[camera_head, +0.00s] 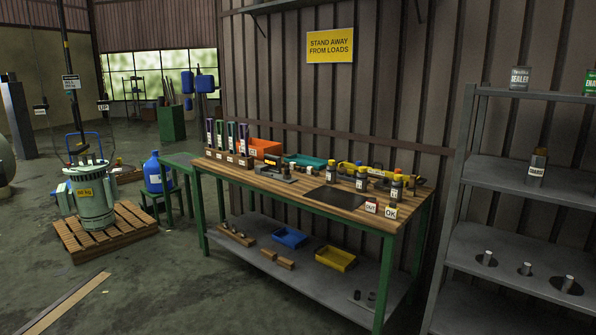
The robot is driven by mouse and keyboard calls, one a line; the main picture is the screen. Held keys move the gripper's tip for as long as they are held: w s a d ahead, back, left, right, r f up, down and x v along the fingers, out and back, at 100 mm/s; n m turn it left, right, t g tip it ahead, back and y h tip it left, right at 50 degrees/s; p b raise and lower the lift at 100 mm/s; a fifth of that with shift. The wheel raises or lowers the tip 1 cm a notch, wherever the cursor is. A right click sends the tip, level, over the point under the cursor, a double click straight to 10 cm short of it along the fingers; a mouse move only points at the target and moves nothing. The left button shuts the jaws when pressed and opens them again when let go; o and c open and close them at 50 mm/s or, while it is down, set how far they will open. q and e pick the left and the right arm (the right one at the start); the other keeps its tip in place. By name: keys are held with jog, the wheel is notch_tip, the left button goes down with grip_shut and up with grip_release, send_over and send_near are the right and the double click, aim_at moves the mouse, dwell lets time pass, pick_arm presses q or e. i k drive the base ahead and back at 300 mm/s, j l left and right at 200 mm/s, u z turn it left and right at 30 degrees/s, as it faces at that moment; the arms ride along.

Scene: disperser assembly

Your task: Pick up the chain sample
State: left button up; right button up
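No object can be made out for certain as the chain sample at this size. The wooden-topped workbench (290,186) with green legs stands along the wall. Near its left end a rack (230,158) holds several upright coloured pieces. A small dark device (272,168) sits beside the rack. Several yellow-capped bottles (361,180) stand on the right half, near a dark flat plate (330,199). Small dark items (371,296) lie on the lower shelf at the right. Neither my left nor my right gripper is in view.
A grey shelf unit (520,170) stands at the right. A blue tray (290,237) and yellow tray (336,258) sit on the bench's lower shelf. At the left, a green-grey machine (92,200) stands on a pallet (135,222). The floor before the bench is mostly clear.

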aim_at(292, 165)
jog(key=i, duration=1.85)
jog(key=i+u, duration=0.1)
jog(key=i, duration=1.75)
